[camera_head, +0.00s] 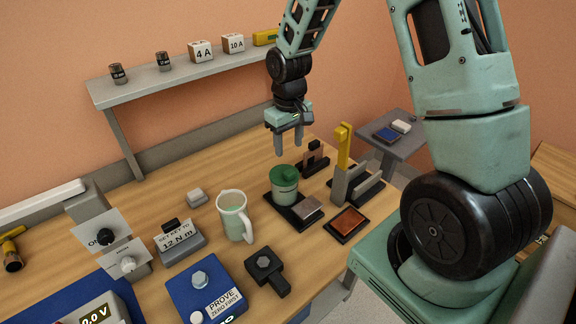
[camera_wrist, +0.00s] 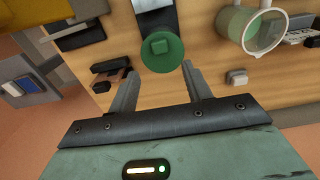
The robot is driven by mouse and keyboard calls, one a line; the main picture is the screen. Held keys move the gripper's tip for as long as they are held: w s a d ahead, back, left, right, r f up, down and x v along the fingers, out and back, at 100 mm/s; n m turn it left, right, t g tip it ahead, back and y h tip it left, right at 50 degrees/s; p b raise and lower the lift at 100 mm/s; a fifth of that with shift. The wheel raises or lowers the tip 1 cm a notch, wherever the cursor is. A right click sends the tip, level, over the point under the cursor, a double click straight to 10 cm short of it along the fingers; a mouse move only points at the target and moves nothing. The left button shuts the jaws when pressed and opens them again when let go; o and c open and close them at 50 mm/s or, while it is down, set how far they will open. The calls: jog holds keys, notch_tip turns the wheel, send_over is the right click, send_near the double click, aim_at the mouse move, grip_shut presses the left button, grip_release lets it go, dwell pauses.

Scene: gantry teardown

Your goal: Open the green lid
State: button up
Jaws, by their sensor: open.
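The green lid (camera_head: 284,173) sits on a pale green canister (camera_head: 284,192) that stands on a dark base near the middle of the table. In the wrist view the lid (camera_wrist: 161,52) is round with a square knob on top, just beyond the fingertips. My gripper (camera_head: 289,146) hangs above the canister, fingers pointing down. It is open and empty, and it does not touch the lid. In the wrist view my gripper (camera_wrist: 159,75) has its two fingers spread on either side below the lid, with a gap between them.
A clear mug (camera_head: 233,214) stands left of the canister. A yellow-handled switch (camera_head: 344,160) rises to its right. A copper plate (camera_head: 348,222) and a black tool (camera_head: 267,270) lie in front. A shelf (camera_head: 190,76) with boxes runs along the back wall.

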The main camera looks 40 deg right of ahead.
aim_at(288, 171)
notch_tip(288, 171, down, 9)
jog(key=shift+f+p, duration=0.15)
jog(key=shift+p, duration=0.75)
grip_shut()
